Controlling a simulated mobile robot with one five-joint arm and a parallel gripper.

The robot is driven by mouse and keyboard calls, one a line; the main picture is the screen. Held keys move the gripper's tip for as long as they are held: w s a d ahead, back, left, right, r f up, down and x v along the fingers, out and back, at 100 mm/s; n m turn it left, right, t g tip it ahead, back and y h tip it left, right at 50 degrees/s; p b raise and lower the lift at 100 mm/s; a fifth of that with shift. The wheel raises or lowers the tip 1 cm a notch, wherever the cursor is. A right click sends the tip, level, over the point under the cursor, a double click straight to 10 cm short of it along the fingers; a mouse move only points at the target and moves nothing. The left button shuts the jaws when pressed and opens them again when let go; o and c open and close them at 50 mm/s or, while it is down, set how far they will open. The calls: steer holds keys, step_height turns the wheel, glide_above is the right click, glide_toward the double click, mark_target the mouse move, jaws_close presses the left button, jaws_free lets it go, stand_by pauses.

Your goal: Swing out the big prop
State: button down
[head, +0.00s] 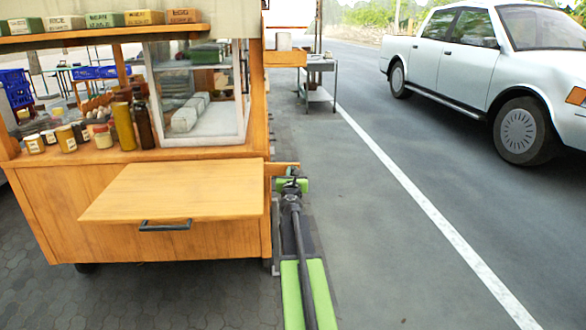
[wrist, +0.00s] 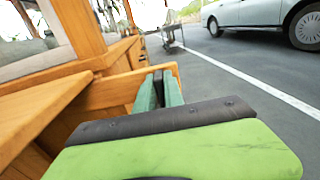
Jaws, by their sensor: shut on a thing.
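A wooden bar, which I take to be the big prop (head: 283,168), sticks out to the right from the right side of the wooden food cart (head: 50,205). In the wrist view the prop (wrist: 115,92) runs from the cart's side to my fingers. My gripper (head: 291,181) is at the prop's outer end and shut on it. In the wrist view its green fingers (wrist: 163,90) stand upright at that end and hide part of it. The prop's hinge cannot be made out.
A wooden leaf (head: 175,188) with a dark handle (head: 166,226) juts from the cart's front. Jars (head: 103,137) and a glass case (head: 200,90) stand on top. A grey side table (head: 320,70) stands farther back. The pavement right of the cart is clear up to a white car (head: 480,60).

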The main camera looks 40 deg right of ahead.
steer(key=w+a+v, duration=0.1)
steer(key=v, duration=0.5)
steer(key=shift+s+g, duration=0.15)
steer(key=shift+g, duration=0.15)
steer(key=shift+a, duration=0.1)
steer(key=c, duration=1.4)
jaws_free()
steer(key=shift+c, duration=0.2)
steer(key=shift+s+a, duration=0.1)
